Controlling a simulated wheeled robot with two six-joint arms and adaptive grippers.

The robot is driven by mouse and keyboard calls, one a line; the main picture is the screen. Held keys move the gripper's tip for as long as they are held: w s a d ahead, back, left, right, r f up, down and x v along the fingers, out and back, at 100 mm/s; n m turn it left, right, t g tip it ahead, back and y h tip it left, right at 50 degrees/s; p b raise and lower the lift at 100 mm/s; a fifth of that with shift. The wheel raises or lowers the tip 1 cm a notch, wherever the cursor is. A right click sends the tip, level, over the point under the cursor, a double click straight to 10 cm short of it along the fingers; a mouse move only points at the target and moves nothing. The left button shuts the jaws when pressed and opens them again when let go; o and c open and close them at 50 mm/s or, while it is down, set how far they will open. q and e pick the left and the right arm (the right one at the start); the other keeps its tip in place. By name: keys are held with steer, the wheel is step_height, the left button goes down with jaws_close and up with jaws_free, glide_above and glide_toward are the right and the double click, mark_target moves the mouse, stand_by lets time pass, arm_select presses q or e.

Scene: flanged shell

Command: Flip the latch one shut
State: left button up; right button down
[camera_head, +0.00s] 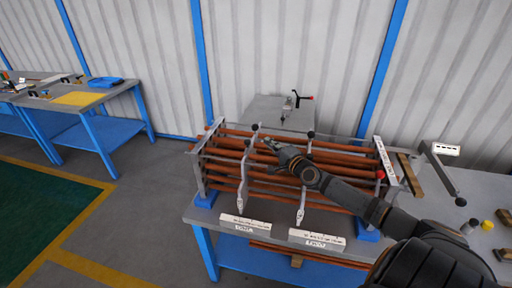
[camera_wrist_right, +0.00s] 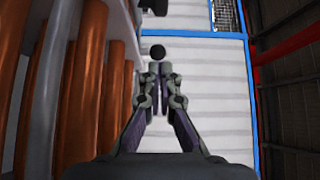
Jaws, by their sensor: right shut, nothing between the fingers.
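A bundle of copper-coloured tubes (camera_head: 235,142) lies in a metal frame on the bench. Two pale upright strips cross it: the left strip (camera_head: 243,180) and the right strip (camera_head: 302,190), each with a black ball knob on top, the left knob (camera_head: 255,127) and the right knob (camera_head: 311,134). I cannot tell which part is latch one. My right gripper (camera_head: 268,143) is shut and empty over the tubes, close to the left knob. In the right wrist view, a black ball (camera_wrist_right: 157,51) shows just beyond the closed fingertips (camera_wrist_right: 159,72); contact is unclear. My left gripper is out of view.
A toggle clamp (camera_head: 290,106) with a red tip stands on a grey plate behind the tubes. A lever with a black knob (camera_head: 460,201) is at the right. White label blocks (camera_head: 317,239) lie along the front. Side benches (camera_head: 85,98) stand at the left.

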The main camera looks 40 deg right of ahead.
mark_target(249, 144)
steer(key=w+a+p, duration=0.3)
steer(key=a, duration=0.1)
steer(key=shift+w, duration=0.25)
steer(key=shift+w, duration=0.15)
steer(key=s+a+p, duration=0.2)
steer(key=shift+s+a+r+p, duration=0.15)
steer(key=shift+s+a+p, duration=0.15)
steer(key=shift+p, duration=0.1)
steer(key=shift+w+d, duration=0.1)
